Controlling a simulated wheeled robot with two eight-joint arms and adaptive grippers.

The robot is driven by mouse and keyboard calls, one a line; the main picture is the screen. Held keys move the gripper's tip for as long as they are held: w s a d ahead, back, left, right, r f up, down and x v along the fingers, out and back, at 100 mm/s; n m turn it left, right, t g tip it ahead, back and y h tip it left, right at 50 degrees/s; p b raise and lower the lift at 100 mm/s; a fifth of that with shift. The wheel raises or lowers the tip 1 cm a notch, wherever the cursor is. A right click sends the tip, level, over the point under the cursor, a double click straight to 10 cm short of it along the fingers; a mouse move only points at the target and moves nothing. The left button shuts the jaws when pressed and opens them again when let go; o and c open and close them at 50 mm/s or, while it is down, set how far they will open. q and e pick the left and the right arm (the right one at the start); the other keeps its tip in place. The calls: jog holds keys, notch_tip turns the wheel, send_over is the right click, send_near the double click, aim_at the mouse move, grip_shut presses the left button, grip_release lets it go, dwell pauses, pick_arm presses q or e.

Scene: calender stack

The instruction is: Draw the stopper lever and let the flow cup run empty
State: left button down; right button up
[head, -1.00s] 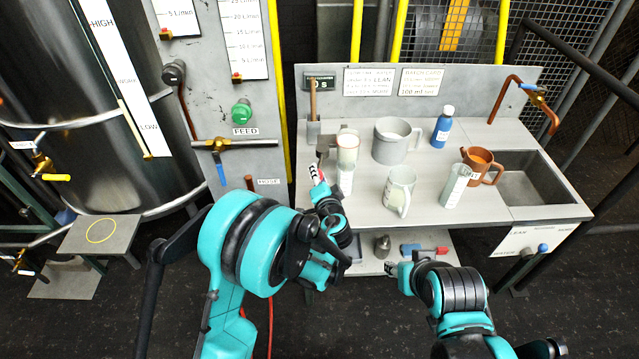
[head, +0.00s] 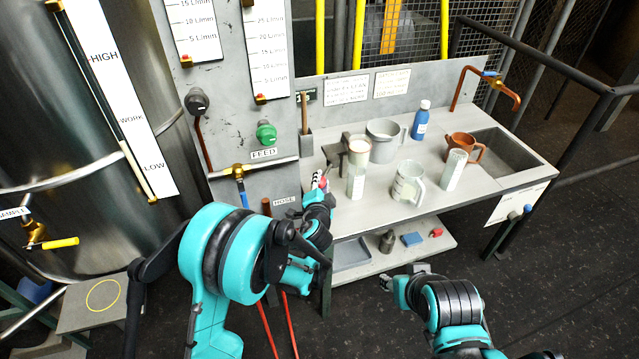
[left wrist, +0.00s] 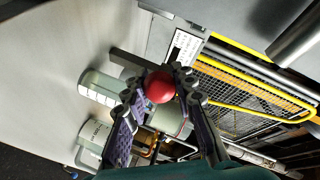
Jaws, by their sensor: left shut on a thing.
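The flow cup (head: 359,148) sits in a dark stand at the left of the bench, with pale contents at its rim. A clear measuring cylinder (head: 355,184) stands upright below it. The stopper lever's red knob (head: 323,183) is at the bench's left edge. My left gripper (head: 319,180) is shut on this knob, and the left wrist view shows the red ball (left wrist: 160,87) between its fingers (left wrist: 157,92). Whether liquid runs from the cup cannot be told. My right gripper (head: 388,282) is low in front of the lower shelf; its fingers are too small to judge.
The bench (head: 442,205) also carries a grey mug (head: 382,142), a clear jug (head: 406,184), another cylinder (head: 453,170), a blue bottle (head: 421,121) and a copper-coloured jug (head: 461,146) by the sink (head: 500,160). Small items lie on the lower shelf (head: 352,275). A gauge panel rises at left.

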pick_arm(q)
jog(key=shift+a, duration=0.1)
jog(key=c, duration=1.2)
grip_release()
jog(key=v, duration=1.2)
dwell(5.1)
